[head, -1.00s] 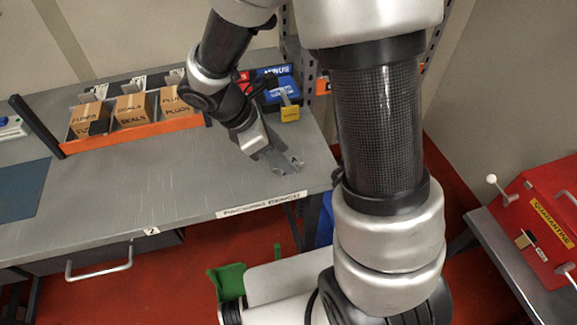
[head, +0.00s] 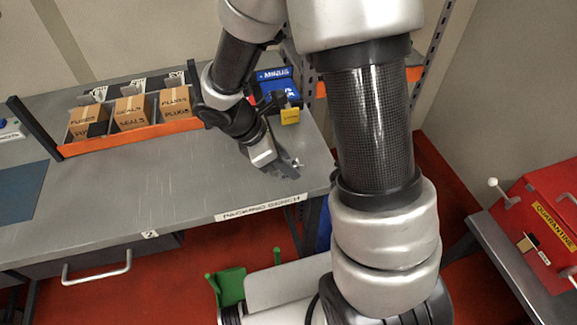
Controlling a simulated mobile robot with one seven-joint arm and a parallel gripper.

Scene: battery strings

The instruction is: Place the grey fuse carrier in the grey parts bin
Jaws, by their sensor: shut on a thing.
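My gripper (head: 291,168) hangs low over the right end of the grey packing bench (head: 150,195), close to its front right corner. It is shut on a small grey thing, which looks like the grey fuse carrier but is mostly hidden by the fingers and blends with them. I cannot tell whether it touches the bench top. I cannot make out a grey parts bin for certain in this view.
An orange-fronted rack (head: 130,139) with labelled cardboard boxes stands at the back left of the bench. A blue container (head: 275,83) and a yellow padlock-like block (head: 290,116) are behind my gripper. A red quarantine box (head: 545,225) stands at right. The bench middle is clear.

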